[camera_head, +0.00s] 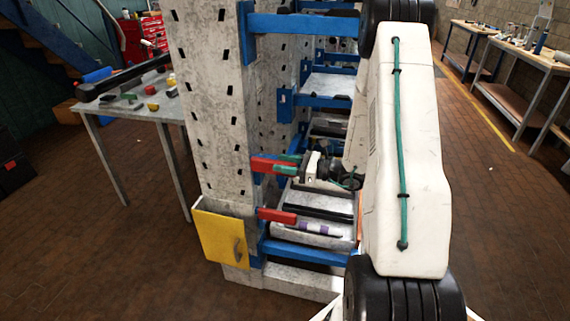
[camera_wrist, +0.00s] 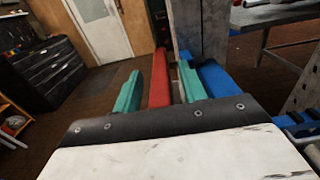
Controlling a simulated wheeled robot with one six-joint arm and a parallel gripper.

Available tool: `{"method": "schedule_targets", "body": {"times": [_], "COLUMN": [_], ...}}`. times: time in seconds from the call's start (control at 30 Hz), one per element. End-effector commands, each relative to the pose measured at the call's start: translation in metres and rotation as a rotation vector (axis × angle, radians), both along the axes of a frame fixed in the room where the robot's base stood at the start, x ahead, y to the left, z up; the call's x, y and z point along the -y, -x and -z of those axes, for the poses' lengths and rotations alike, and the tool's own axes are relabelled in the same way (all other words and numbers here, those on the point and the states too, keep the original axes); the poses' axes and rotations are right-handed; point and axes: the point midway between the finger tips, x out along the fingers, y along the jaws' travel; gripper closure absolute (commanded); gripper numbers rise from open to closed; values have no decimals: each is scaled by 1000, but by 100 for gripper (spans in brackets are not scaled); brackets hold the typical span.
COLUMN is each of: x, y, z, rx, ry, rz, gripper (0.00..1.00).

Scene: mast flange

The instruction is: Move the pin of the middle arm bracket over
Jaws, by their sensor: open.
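Two red arm brackets stick out from the perforated mast (camera_head: 213,120) in the head view. The upper red bracket (camera_head: 266,166) is at my gripper (camera_head: 290,164), and the lower red bracket (camera_head: 277,216) is below it. My gripper has green fingers and is open. In the wrist view my gripper (camera_wrist: 160,90) has a finger on each side of a red bar (camera_wrist: 159,82), with a gap on the left; contact on the right cannot be told. No separate pin can be made out in either view.
A blue-framed shelf rack (camera_head: 310,24) stands right behind the mast. A yellow box (camera_head: 220,236) is fixed low on the mast. A grey table (camera_head: 140,108) with tools stands to the left. Workbenches (camera_head: 520,60) line the far right. The brick floor at the left front is clear.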

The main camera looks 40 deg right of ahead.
Motion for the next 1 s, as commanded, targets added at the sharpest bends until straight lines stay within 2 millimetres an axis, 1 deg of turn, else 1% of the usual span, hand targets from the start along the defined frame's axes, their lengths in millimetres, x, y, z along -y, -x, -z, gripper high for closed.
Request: {"method": "schedule_targets", "body": {"times": [0.1,0.13,0.17,0.2,0.27,0.3,0.47,0.6,0.67,0.9,0.93,0.97,1.0], "x": [0,0,0,0,0,0,3,17,21,22,22,22,22], "y": [0,0,0,0,0,0,-2,-13,-16,-17,-17,-17,-17], "z": [0,0,0,0,0,0,0,0,0,-1,-1,-1,-1], "rx": [0,0,0,0,0,0,1,2,2,2,2,2,2], "ry": [0,0,0,0,0,0,1,2,2,3,3,3,2], "rz": [0,0,0,0,-1,-1,-1,-1,-1,1,2,2,2], "gripper": [58,64,72,83,100,100,100,100,100,100,72,64,58]}}
